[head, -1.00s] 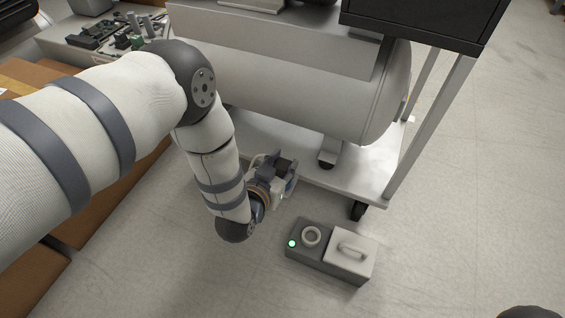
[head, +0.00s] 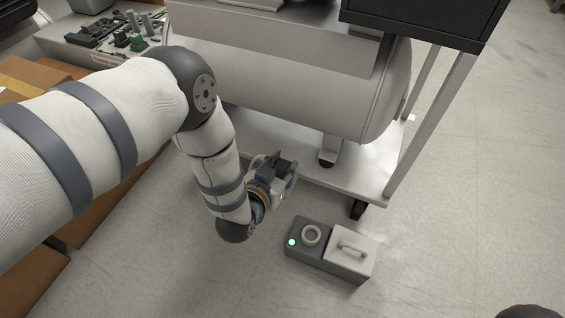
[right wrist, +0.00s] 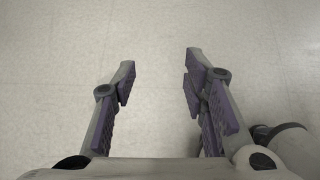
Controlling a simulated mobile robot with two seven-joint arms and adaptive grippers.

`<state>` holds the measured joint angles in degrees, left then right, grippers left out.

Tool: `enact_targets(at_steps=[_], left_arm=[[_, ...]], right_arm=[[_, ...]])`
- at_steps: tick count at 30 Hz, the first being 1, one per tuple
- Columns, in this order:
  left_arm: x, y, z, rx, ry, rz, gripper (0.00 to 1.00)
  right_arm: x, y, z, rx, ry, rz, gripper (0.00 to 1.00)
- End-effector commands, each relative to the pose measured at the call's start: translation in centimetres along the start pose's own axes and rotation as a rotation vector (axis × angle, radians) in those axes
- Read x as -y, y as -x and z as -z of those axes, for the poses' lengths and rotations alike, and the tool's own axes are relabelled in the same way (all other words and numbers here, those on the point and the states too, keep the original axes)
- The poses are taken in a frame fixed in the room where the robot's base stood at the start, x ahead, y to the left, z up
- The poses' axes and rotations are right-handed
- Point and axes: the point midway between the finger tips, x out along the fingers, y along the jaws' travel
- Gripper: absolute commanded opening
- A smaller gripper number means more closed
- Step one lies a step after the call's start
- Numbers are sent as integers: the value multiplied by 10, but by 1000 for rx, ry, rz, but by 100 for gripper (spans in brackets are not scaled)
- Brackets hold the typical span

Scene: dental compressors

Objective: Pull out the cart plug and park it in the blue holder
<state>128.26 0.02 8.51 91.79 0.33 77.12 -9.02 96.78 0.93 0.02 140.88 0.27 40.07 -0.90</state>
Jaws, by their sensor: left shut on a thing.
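My left gripper (head: 281,178) reaches down beside the cart's near edge, left of the floor box. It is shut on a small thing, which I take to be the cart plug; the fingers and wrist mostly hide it. The grey floor box (head: 309,255) has a ring-shaped socket (head: 311,235), a green light (head: 292,242) and a pale block with a handle (head: 351,249). I cannot make out the blue holder. My right gripper (right wrist: 160,85) is open and empty over bare floor in the right wrist view.
The cart (head: 350,178) carries a large grey tank (head: 290,85), and its metal leg (head: 430,125) and caster (head: 358,209) stand close to the floor box. Cardboard boxes (head: 25,285) lie at the left.

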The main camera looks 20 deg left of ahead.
Motion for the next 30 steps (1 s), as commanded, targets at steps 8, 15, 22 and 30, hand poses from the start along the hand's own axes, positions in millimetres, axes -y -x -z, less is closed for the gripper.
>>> enact_targets(at_steps=[8,15,22,30], left_arm=[[0,-1,-3,0,0,0,39],[0,2,-2,1,0,0,39],[0,26,2,-3,0,0,39],[0,54,2,-2,0,0,39]], right_arm=[[0,-1,1,1,0,0,40],[0,0,0,-1,0,0,40],[0,14,-7,-35,-4,2,40],[1,28,-12,-73,-10,4,40]])
